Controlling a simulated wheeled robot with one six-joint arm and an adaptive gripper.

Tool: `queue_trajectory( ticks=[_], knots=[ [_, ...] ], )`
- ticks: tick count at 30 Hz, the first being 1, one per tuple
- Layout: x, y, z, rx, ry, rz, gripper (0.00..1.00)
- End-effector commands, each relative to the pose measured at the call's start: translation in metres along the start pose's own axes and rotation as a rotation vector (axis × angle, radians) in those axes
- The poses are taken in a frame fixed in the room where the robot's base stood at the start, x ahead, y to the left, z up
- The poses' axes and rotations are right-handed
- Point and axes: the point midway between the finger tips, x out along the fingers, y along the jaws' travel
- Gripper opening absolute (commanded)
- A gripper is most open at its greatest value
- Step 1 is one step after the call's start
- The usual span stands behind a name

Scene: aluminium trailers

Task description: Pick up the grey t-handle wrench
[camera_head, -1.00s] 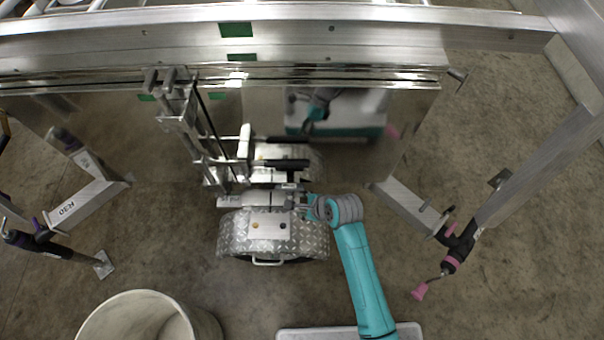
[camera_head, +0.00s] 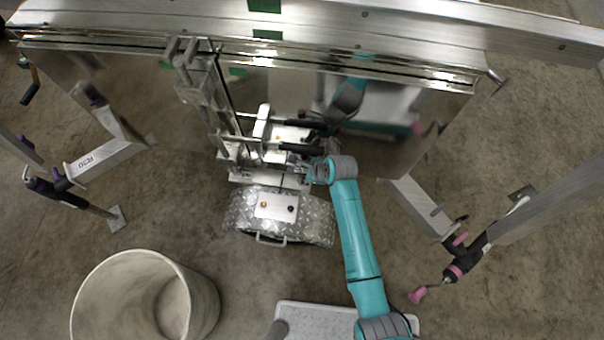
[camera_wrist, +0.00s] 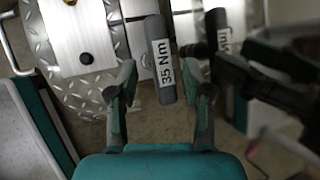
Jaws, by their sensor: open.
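The grey t-handle wrench shows in the wrist view as a grey handle (camera_wrist: 160,62) with a white "35 Nm" label. Its lower end lies between the two fingers of my open gripper (camera_wrist: 166,88), with clear space on both sides, and the fingers do not appear to touch it. In the head view the dark handle (camera_head: 301,149) sits by the metal bracket above the fender. My gripper (camera_head: 312,168) is beside it, small and partly hidden by my wrist. The rest of the wrench cannot be made out.
A mirror-like trailer panel (camera_head: 385,110) stands just behind and reflects my arm and the wrench. A diamond-plate fender (camera_head: 318,224) is below. A metal bracket (camera_head: 213,105) rises at left, a support leg (camera_head: 420,208) at right. A white bin (camera_head: 135,262) stands front left.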

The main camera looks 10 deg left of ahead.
Motion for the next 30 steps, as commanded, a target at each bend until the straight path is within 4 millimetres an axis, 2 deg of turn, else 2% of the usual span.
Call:
queue_trajectory(
  ticks=[6,16,17,21,23,30],
  knots=[
    [0.028,0.0,0.0,-0.001,0.0,0.001,0.5],
    [0.034,0.001,0.0,0.0,0.0,0.0,0.5],
    [0.034,0.001,0.0,0.0,0.0,0.0,0.47],
    [0.034,0.001,0.0,0.0,0.0,0.0,0.12],
    [0.034,0.001,0.0,0.0,0.0,0.0,0.0],
    [0.034,0.0,0.0,0.0,0.0,-0.001,0.0]
  ],
)
